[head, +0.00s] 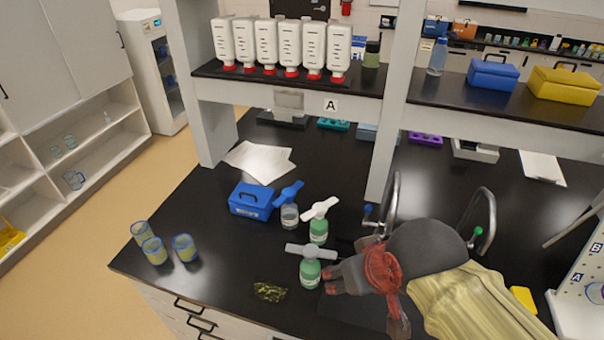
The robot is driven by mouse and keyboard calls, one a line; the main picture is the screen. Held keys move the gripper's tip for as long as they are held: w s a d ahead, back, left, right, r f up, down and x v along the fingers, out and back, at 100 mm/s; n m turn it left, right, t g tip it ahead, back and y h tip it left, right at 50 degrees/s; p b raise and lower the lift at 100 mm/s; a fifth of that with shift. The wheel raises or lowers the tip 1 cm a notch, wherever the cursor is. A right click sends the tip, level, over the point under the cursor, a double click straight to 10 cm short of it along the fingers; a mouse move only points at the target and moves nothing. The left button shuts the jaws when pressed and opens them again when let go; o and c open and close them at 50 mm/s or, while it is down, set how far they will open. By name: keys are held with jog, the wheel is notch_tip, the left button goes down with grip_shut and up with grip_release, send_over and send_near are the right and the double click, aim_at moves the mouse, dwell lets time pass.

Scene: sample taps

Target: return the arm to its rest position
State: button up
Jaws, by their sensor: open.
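My arm (455,300) reaches in from the lower right over the black bench. My gripper (364,302) is open and shows nothing between its fingers. One finger points left, close beside a green bottle with a grey tap (310,271); I cannot tell whether they touch. Behind it stand a green bottle with a white tap (318,229) and a clear bottle with a blue tap (289,214). All three bottles are upright. The arm hides part of the bench and the sink area.
A blue box (250,200), several yellow-blue cups (153,250) and a dark green patch (269,291) occupy the bench. Two curved faucets (392,205) (487,215) rise behind the arm. A shelf post (392,150) and a right-hand panel (585,290) stand near.

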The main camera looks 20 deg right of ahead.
notch_tip(320, 180, down, 13)
jog(key=b, duration=1.2)
jog(key=shift+r, duration=0.15)
